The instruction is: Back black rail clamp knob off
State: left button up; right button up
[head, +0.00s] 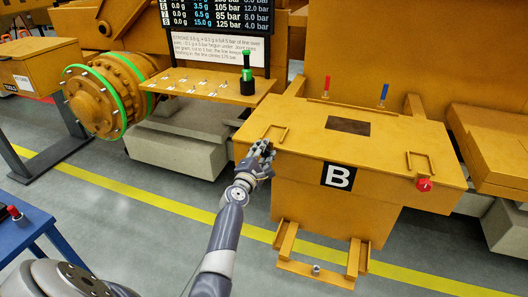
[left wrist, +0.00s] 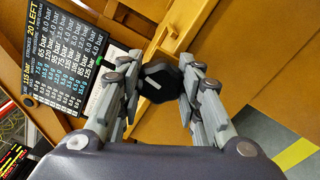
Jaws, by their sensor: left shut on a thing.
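The black rail clamp knob (left wrist: 160,83), with a white line on its face, sits between the fingers of my left gripper (left wrist: 161,78) in the left wrist view. The fingers close on it from both sides. In the head view my left gripper (head: 262,151) is at the front left edge of the orange box (head: 300,133) marked B, below its left handle. There the fingers largely hide the knob. How the knob joins the box cannot be seen. My right gripper is not in view.
A red knob (head: 424,185) is on the box's front right. Red (head: 326,87) and blue (head: 383,95) levers stand behind its top. A shelf (head: 205,84) holds a green and black tool (head: 247,75). A blue table (head: 22,232) is at left. Grey floor is open in front.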

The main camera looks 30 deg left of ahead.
pick_arm(q)
jog(key=shift+f, duration=0.1)
jog(key=o, duration=1.1)
jog(key=shift+c, duration=0.2)
jog(key=v, duration=1.2)
jog(key=shift+a, duration=0.1)
